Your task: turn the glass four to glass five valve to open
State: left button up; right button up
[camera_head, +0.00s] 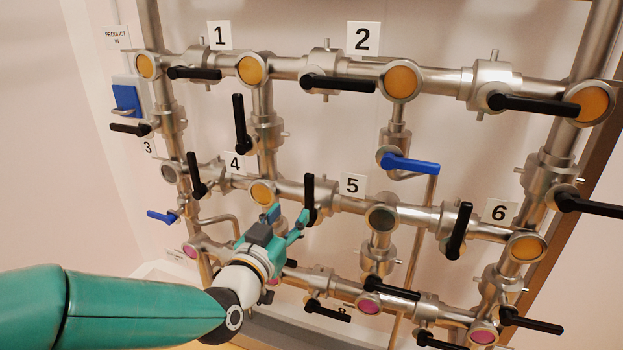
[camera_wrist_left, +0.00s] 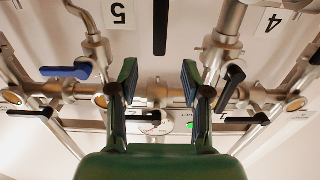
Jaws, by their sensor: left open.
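The valve between glass four and glass five has a black lever handle (camera_head: 310,198), which stands upright, across its near-horizontal pipe. Glass four (camera_head: 263,193) is amber and glass five (camera_head: 382,218) looks dark grey. My left gripper (camera_head: 289,214) is open and empty, just left of and below the handle in the head view. In the wrist view, which looks upside down, the handle (camera_wrist_left: 160,27) comes in from the top, lined up between the open fingers (camera_wrist_left: 159,76) but beyond their tips. I see no contact. My right gripper is not in view.
Other black handles crowd the pipework, including one by glass four (camera_head: 196,175) and one by glass six (camera_head: 459,230). A blue handle (camera_head: 410,163) sits above glass five. Lower pipes with magenta glasses (camera_head: 369,304) run below my gripper.

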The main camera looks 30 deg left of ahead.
aim_at(309, 191)
pick_arm(q)
jog(key=p+x, duration=0.2)
jog(key=x, duration=0.9)
jog(key=shift+w, duration=0.3)
jog(key=shift+c, duration=0.2)
grip_shut()
jog(key=shift+d, duration=0.1)
